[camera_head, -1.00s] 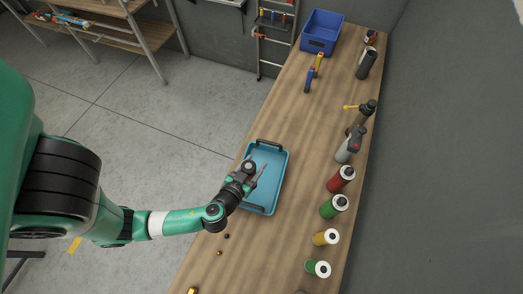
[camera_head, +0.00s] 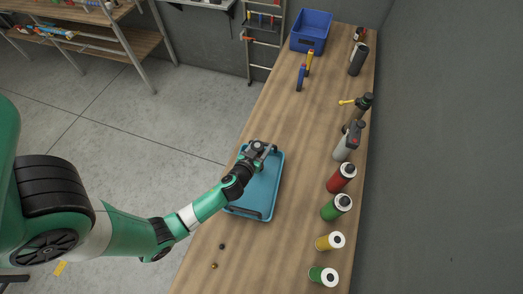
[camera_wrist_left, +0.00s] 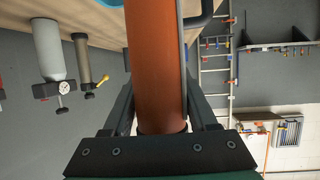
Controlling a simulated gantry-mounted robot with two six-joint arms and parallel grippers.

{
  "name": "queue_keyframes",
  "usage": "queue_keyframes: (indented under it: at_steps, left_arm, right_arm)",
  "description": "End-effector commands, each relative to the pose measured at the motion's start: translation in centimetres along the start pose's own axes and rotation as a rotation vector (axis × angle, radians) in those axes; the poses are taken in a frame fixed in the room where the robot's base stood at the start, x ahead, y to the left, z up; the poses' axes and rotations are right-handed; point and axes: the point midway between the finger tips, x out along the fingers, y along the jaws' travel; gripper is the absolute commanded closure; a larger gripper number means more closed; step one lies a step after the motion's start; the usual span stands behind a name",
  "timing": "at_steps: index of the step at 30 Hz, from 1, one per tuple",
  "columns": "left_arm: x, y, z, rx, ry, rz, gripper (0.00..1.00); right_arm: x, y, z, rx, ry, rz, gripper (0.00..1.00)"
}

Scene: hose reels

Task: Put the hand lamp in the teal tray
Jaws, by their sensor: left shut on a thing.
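The teal tray (camera_head: 262,192) lies on the wooden bench, with a dark handle at its near end. My left gripper (camera_head: 264,152) is over the tray's far end and covers part of it. In the left wrist view, the gripper (camera_wrist_left: 160,115) is shut on an orange-brown cylinder with a grey strip along its side, which looks like the hand lamp (camera_wrist_left: 155,65). The lamp is hidden beneath the gripper in the head view. I cannot tell whether it touches the tray. My right gripper is not in view.
Several bottles, such as a red one (camera_head: 341,178) and a green one (camera_head: 337,208), line the bench's right side by the wall. A blue bin (camera_head: 311,32) and a blue-and-yellow tool (camera_head: 304,70) are farther back.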

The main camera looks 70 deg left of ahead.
Motion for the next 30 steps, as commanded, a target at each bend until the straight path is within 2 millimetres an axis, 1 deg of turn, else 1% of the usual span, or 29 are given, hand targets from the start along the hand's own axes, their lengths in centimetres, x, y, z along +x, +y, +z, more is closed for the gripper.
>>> queue_keyframes:
  at_steps: [2,3,6,8,15,20,21,25,30]
  left_arm:
    - [0.5,-0.1,0.3,0.0,0.0,-0.001,1.0]
    - [1.0,-0.1,0.8,0.001,-0.001,-0.001,1.0]
    - [1.6,0.0,2.7,0.002,-0.003,0.0,1.0]
    - [1.9,0.0,3.2,0.002,-0.002,0.0,1.0]
    - [1.8,0.0,3.1,-0.001,0.0,0.001,1.0]
    - [2.0,0.0,3.5,0.0,0.0,0.0,1.0]
    - [1.9,-0.1,3.4,0.0,-0.001,0.0,0.36]
    - [1.9,-0.1,3.4,0.0,-0.001,0.0,0.13]
    - [1.9,-0.1,3.4,0.0,-0.001,0.0,0.12]
  right_arm:
    - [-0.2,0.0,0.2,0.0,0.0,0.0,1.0]
    - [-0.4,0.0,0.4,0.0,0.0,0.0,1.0]
    - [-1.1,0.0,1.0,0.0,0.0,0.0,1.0]
    - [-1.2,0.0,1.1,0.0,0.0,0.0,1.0]
    - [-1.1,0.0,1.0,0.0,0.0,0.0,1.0]
    - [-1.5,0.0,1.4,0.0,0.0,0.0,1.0]
    - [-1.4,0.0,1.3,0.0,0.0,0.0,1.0]
    - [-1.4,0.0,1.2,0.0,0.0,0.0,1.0]
    - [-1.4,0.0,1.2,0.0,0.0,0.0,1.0]
